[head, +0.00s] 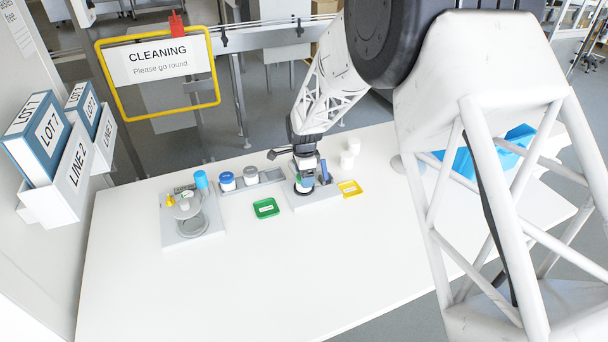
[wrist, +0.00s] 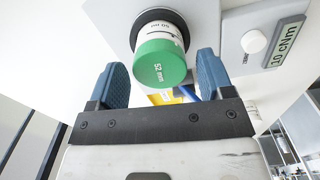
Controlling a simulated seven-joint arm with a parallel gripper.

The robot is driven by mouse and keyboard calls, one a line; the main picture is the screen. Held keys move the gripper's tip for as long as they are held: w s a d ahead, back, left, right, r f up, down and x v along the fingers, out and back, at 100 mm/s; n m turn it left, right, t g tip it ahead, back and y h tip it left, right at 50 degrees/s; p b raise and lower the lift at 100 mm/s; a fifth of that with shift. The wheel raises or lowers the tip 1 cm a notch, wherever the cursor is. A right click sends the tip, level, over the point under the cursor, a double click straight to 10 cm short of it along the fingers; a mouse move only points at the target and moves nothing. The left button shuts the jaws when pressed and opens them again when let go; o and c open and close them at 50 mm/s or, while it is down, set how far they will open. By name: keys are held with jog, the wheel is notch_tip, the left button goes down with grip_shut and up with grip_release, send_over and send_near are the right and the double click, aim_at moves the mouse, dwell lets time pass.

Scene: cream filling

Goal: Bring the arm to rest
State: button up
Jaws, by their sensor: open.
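My gripper (head: 304,182) is over the grey station on the right part of the white table (head: 200,290). In the wrist view my gripper (wrist: 162,66) is open, its two blue fingers apart. A white jar with a green lid (wrist: 160,64) marked "52 mm" stands in a dark round holder of the station. The lid shows between and just beyond the fingers, with a visible gap on each side. In the head view the gripper partly hides this jar (head: 305,186).
A green tray (head: 266,208) and a yellow tray (head: 350,188) lie near the station. Jars with blue (head: 227,181) and grey (head: 250,176) lids stand left of it. White containers (head: 347,160) stand behind right. A device (head: 190,241) stands at left. The table front is clear.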

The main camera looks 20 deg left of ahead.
jog(key=shift+c, duration=0.3)
jog(key=c, duration=0.8)
jog(key=shift+r, duration=0.3)
jog(key=shift+c, duration=0.3)
jog(key=shift+f, duration=0.25)
jog(key=o, duration=0.4)
jog(key=shift+c, duration=1.4)
jog(key=shift+n, duration=0.4)
